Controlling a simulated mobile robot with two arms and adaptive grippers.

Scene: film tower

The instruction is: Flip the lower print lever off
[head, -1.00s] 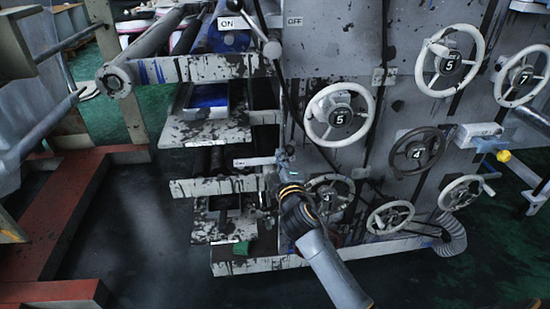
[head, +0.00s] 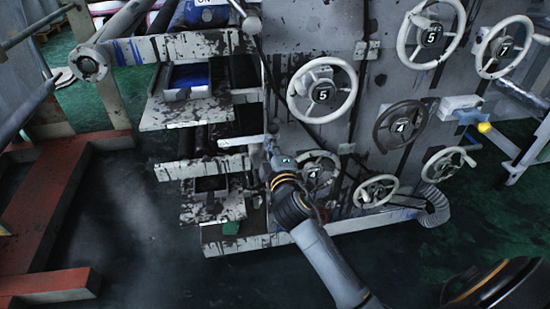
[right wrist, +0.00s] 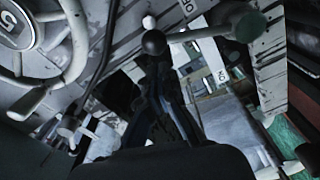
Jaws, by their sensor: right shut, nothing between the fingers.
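The lower print lever is a pale bar with a dark ball knob. In the right wrist view the lever (right wrist: 200,34) crosses in front of my fingers, its knob near the fingertips and its hub to the right. In the head view it is small and partly hard to make out (head: 247,141), pointing across the machine's edge. My right gripper (head: 270,148) is beside the lever at the machine's corner. It shows dark in the right wrist view (right wrist: 155,70), shut and empty; whether it touches the knob I cannot tell. My left gripper is out of view.
Several numbered handwheels, including one marked 5 (head: 322,90), stick out from the grey panel right of the gripper. An upper lever knob (head: 252,25) is above. Paint-stained shelves (head: 186,112) project at left. A red frame (head: 50,215) lies on the left floor.

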